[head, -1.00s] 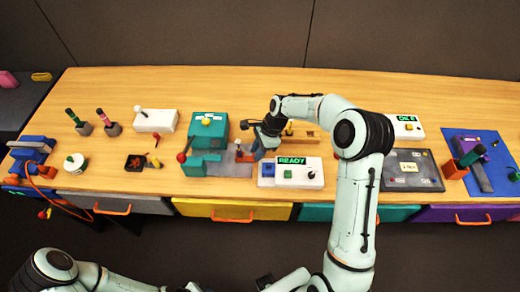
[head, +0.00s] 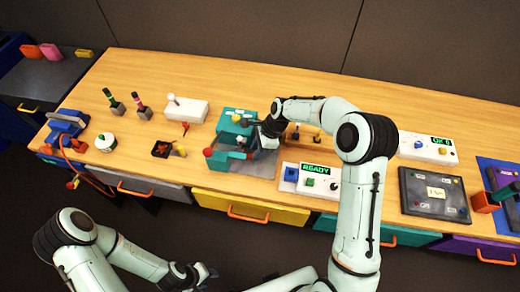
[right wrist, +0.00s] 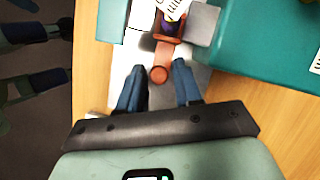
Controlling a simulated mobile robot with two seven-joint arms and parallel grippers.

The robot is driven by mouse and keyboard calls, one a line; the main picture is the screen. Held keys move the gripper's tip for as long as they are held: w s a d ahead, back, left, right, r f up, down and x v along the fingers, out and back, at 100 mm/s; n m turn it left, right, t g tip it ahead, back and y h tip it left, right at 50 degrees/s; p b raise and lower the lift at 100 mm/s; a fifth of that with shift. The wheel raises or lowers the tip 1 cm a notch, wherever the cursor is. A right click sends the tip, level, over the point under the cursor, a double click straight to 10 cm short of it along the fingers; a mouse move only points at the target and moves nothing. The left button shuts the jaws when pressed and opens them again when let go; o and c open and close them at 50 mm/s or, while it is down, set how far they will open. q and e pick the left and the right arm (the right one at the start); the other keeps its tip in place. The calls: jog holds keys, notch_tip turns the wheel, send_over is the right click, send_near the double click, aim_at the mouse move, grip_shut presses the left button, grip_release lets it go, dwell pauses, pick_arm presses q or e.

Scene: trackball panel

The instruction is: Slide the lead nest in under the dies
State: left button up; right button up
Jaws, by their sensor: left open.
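The teal press (head: 236,122) with a red-knobbed lever stands left of mid-bench. In the right wrist view, the lead nest (right wrist: 166,42) is a copper-coloured slide with a round knob (right wrist: 158,74), lying on a pale metal plate beside the teal body. A dark purple piece and a white label show at its far end; the dies cannot be made out clearly. My right gripper (right wrist: 157,78) is open, its blue fingers on either side of the knob with small gaps. In the head view this gripper (head: 259,141) hides the nest. My left gripper (head: 204,274) is open and empty, in front of the bench.
A white READY box (head: 313,182) stands close right of the press. A small dark tray (head: 162,149) and a white joystick box (head: 185,109) stand to its left. A grey panel (head: 434,194) lies further right. Bare wood separates these.

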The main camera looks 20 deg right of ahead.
pick_arm(q)
jog(key=shift+w+r+p, duration=0.4)
jog(key=shift+w+r, duration=0.1)
jog(key=shift+r, duration=0.05)
pick_arm(e)
jog(key=w+v, duration=0.1)
jog(key=v, duration=1.2)
jog(key=shift+s+r, duration=0.25)
jog(key=shift+s, duration=0.15)
pick_arm(q)
jog(key=shift+a, duration=0.1)
pick_arm(e)
jog(key=shift+f, duration=0.1)
